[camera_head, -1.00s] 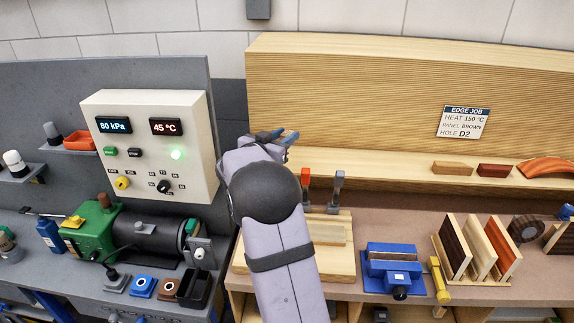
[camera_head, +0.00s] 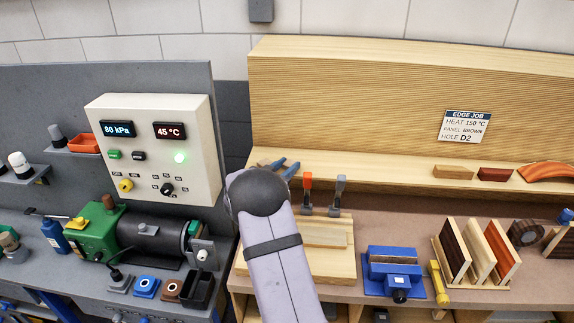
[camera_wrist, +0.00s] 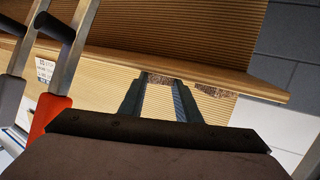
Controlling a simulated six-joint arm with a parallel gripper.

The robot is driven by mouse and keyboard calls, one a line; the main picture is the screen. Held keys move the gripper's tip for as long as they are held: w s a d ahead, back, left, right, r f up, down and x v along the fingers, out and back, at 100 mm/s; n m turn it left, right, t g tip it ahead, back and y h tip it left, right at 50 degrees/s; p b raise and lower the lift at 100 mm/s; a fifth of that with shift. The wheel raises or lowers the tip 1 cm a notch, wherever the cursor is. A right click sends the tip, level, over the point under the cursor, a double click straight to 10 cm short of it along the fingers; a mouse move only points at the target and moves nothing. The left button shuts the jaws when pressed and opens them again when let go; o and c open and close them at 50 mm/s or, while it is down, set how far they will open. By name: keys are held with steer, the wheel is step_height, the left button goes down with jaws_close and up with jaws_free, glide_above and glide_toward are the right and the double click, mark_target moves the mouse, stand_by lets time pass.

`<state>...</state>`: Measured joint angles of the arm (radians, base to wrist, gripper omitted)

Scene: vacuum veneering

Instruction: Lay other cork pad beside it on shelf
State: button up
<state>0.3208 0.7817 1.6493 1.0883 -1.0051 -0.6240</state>
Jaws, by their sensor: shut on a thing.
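My gripper (camera_head: 285,168) is at the wooden shelf (camera_head: 370,166), at its left end, with its blue fingers just showing past my arm. In the wrist view the two dark fingers (camera_wrist: 163,88) are shut on a speckled brown cork pad (camera_wrist: 157,78), at the shelf's edge. The other cork pad (camera_wrist: 213,90) is beside it to the right, a short gap away. My arm hides both pads in the head view. I cannot tell whether the held pad touches the shelf.
A red-handled clamp (camera_head: 307,188) and a grey-handled clamp (camera_head: 339,192) stand close right of my arm. Small blocks (camera_head: 452,172) lie farther right on the shelf. The shelf's middle is clear. The control box (camera_head: 150,140) stands left.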

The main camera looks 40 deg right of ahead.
steer(key=shift+f, duration=0.1)
steer(key=shift+f, duration=0.15)
steer(key=o, duration=1)
steer(key=shift+r, duration=0.2)
steer(key=shift+r, duration=0.1)
steer(key=shift+s+a+b, duration=0.1)
steer(key=shift+a+b, duration=0.2)
steer(key=shift+a, duration=0.1)
steer(key=b+v, duration=0.3)
steer(key=v, duration=0.8)
steer(key=shift+s+b, duration=0.2)
steer(key=shift+b, duration=0.15)
steer(key=shift+a, duration=0.1)
